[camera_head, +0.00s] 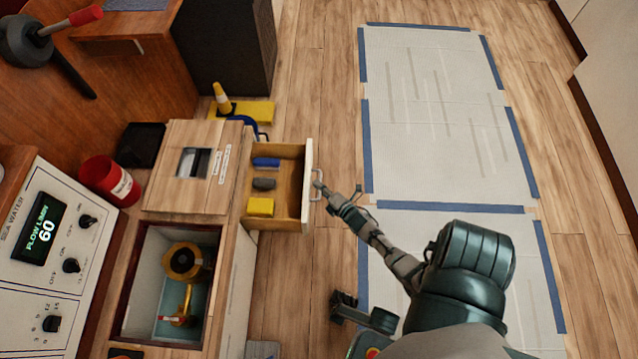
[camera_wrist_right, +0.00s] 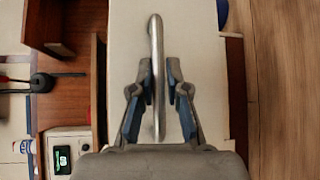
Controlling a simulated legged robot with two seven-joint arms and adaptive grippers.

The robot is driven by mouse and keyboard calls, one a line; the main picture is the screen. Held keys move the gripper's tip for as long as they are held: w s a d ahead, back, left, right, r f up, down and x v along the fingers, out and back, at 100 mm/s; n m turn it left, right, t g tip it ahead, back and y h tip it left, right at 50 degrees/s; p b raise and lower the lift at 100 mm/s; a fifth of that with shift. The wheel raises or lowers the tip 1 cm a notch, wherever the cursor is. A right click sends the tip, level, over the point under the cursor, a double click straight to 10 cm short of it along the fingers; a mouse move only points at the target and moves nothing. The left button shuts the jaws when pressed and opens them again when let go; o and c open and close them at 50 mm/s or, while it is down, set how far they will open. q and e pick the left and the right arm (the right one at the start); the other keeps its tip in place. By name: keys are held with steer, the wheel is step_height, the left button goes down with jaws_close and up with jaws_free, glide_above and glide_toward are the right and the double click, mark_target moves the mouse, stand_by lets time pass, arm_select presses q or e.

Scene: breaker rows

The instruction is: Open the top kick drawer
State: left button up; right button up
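The kick drawer (camera_head: 292,222) stands pulled out of the wooden cabinet in the head view. Inside it lie a blue block (camera_head: 266,162), a dark block (camera_head: 263,184) and a yellow block (camera_head: 260,206). Its metal bar handle (camera_head: 317,193) is on the pale front panel. My right gripper (camera_head: 325,189) is at this handle. In the right wrist view the bar (camera_wrist_right: 156,50) runs between my right fingers (camera_wrist_right: 159,75), which are drawn in close around it. A dark gripper-like part of mine (camera_head: 347,305) shows low in the head view; its finger state is unclear.
An open bin (camera_head: 126,310) with yellow fittings lies in front of the wooden top (camera_head: 182,140). A red can (camera_head: 108,183) and a control panel (camera_head: 45,255) stand at left. The floor with taped white mats (camera_head: 430,110) is clear at right.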

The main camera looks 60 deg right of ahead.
steer(key=o, duration=0.3)
steer(key=shift+f, duration=0.25)
steer(key=shift+r, duration=0.1)
steer(key=shift+s+a, duration=0.1)
steer(key=shift+s, duration=0.05)
steer(key=v, duration=1.1)
steer(key=shift+s+a, duration=0.1)
steer(key=shift+s, duration=0.25)
